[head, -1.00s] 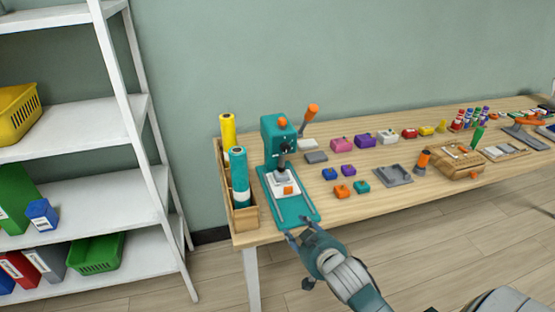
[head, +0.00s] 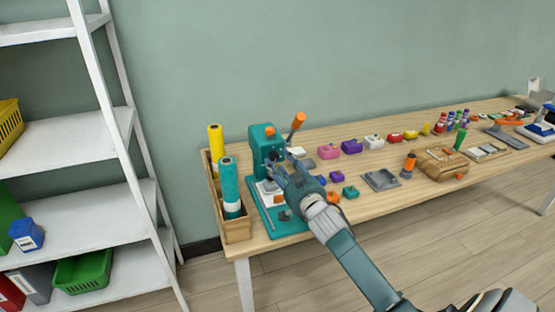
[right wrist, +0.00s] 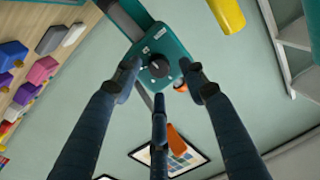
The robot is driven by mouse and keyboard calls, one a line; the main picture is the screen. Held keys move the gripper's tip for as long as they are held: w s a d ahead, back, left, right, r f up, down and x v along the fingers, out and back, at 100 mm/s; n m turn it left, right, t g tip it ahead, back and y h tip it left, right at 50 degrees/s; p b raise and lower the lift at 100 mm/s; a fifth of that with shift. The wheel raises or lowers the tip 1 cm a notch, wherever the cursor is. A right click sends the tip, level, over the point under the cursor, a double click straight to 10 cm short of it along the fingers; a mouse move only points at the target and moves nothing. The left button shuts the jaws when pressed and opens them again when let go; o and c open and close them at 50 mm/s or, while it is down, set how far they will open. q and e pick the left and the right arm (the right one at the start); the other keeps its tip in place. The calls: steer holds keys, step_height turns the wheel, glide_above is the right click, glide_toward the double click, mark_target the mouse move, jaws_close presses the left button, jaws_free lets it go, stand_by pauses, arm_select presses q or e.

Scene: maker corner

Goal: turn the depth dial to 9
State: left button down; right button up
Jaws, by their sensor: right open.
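The teal press (head: 262,142) stands at the left end of the table, and its head also shows in the right wrist view (right wrist: 172,42). The depth dial (right wrist: 158,67) is a round black knob with a pale pointer mark on the press head's face, among small white labels too small to read. In the head view my gripper mostly covers the dial. My right gripper (head: 277,172) is in front of the press head. In the wrist view its open fingers (right wrist: 160,75) spread left, right and below the dial; I cannot tell whether they touch it. My left gripper is out of view.
An orange-handled lever (head: 298,122) rises beside the press. Yellow (head: 215,145) and teal (head: 231,182) rolls stand in a wooden bin (head: 237,230) left of it. Several coloured blocks and a grey tray (head: 381,180) lie to the right. A white shelf (head: 80,145) stands left.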

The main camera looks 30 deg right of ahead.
mark_target(274, 156)
steer(key=shift+w+d, duration=0.25)
steer(key=shift+w, duration=0.95)
jaws_close()
